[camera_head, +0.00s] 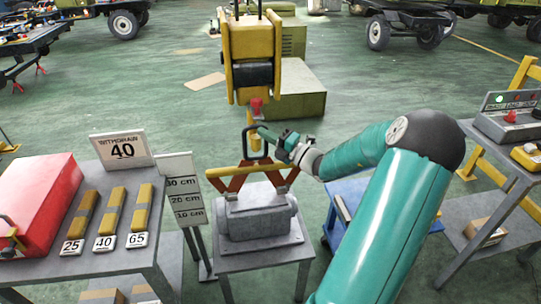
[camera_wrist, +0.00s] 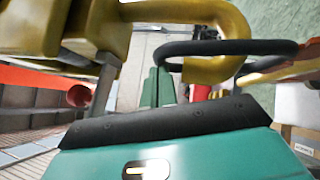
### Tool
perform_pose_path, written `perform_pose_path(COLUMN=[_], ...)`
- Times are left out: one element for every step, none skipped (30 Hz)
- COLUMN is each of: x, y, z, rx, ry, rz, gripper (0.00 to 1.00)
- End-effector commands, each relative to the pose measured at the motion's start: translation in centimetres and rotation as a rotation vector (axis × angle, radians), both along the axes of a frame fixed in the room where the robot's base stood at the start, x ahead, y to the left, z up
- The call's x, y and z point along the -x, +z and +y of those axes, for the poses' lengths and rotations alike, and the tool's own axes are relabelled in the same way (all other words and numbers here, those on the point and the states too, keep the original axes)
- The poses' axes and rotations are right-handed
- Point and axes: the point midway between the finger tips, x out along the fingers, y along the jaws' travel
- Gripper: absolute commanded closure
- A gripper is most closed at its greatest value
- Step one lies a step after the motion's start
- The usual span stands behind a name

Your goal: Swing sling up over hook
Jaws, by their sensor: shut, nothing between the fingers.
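The yellow hook (camera_head: 251,138) hangs below a yellow hoist block (camera_head: 252,62) and shows large in the wrist view (camera_wrist: 236,28). The sling's dark loop (camera_head: 246,144) stands above a yellow spreader bar (camera_head: 258,176) with orange legs, over a grey casting (camera_head: 258,215). In the wrist view the loop (camera_wrist: 255,47) crosses the hook's curve; I cannot tell whether the hook bears it. My gripper (camera_head: 264,134) is shut and empty right beside the hook and loop. Its green fingers (camera_wrist: 157,88) lie close together below the loop in the wrist view.
A grey stand (camera_head: 240,262) carries the casting. Left is a table with a red box (camera_head: 38,205), yellow bars and a "WITHDRAW 40" sign (camera_head: 122,149). A height board (camera_head: 184,190) stands between. A control box (camera_head: 508,117) sits on the right table.

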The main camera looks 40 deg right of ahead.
Motion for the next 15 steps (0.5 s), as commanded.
perform_pose_path(x=[-0.9,-1.3,-1.8,-2.1,-2.4,-2.8,-3.0,-3.2,-3.5,-3.6,-3.7,-3.8,-3.9,-3.9,-4.0], y=[0.3,0.3,0.5,0.5,0.6,0.6,0.6,0.6,0.6,0.6,0.6,0.6,0.6,0.6,0.6], z=[-0.5,-0.8,-1.2,-1.4,-1.6,-1.8,-2.0,-2.2,-2.3,-2.4,-2.5,-2.6,-2.7,-2.8,-2.8], rx=[-0.011,-0.020,-0.033,-0.042,-0.048,-0.057,-0.064,-0.068,-0.073,-0.077,-0.079,-0.083,-0.085,-0.087,-0.088], ry=[0.002,0.001,0.000,0.001,0.001,0.001,0.001,0.001,0.001,0.001,0.001,0.001,0.001,0.001,0.000], rz=[0.022,0.036,0.052,0.064,0.073,0.085,0.094,0.100,0.108,0.113,0.119,0.123,0.126,0.127,0.128], gripper=[1.00,1.00,1.00,1.00,1.00,1.00,1.00,1.00,1.00,1.00,1.00,1.00,1.00,1.00,1.00])
